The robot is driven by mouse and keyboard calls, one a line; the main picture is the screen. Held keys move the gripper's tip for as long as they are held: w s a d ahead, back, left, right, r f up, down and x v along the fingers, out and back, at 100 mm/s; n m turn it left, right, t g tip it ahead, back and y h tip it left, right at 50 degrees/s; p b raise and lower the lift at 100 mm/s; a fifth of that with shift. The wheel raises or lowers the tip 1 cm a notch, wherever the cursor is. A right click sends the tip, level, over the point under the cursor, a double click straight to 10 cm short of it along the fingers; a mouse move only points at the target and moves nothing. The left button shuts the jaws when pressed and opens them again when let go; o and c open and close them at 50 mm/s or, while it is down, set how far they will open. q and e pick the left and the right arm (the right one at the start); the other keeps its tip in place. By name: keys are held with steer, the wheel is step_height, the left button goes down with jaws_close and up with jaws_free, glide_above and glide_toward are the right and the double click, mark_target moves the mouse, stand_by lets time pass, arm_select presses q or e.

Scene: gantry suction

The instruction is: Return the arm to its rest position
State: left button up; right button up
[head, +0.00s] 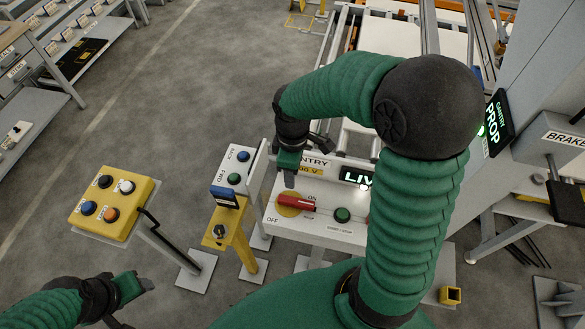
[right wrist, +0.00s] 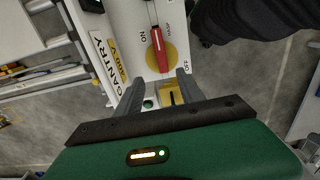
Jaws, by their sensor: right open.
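My right arm, green and ribbed, bends over the gantry control box (head: 310,228). My right gripper (head: 305,172) is above the box, just behind the red rotary handle (head: 295,202) on its yellow disc. In the right wrist view the right gripper (right wrist: 158,90) is open, its two fingers apart with nothing between them. The red handle (right wrist: 159,48) lies beyond the fingertips, apart from them. My left gripper (head: 137,287) is at the lower left, away from everything; its finger opening is not clear.
A yellow button box (head: 114,203) stands on a post at the left. A yellow post (head: 234,240) with a small panel stands beside the control box. A lit LIVE display (head: 357,177) and a green button (head: 342,214) are on the box. Open floor (head: 190,95) lies at the left.

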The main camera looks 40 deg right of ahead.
steer(key=shift+w+r, duration=0.1)
steer(key=shift+r, duration=0.35)
steer(key=s+a+f+m+b, duration=0.1)
steer(key=a+f+m+b, duration=0.1)
steer(key=f+b, duration=0.2)
steer(key=s+a+f+m+t+b, duration=0.1)
steer(key=s+a+f+m+b, duration=0.1)
steer(key=f+b, duration=0.2)
steer(key=s+a+f+m+t+b, duration=0.1)
steer(key=a+f+m+b, duration=0.1)
steer(key=f+b, duration=0.3)
steer(key=shift+s+a+f+m, duration=0.15)
steer(key=shift+f+m, duration=0.15)
steer(key=shift+f, duration=0.3)
steer(key=shift+s+f+m, duration=0.1)
steer(key=shift+f+m, duration=0.2)
steer(key=shift+f, duration=0.25)
steer(key=shift+d, duration=0.25)
steer(key=shift+a, duration=0.15)
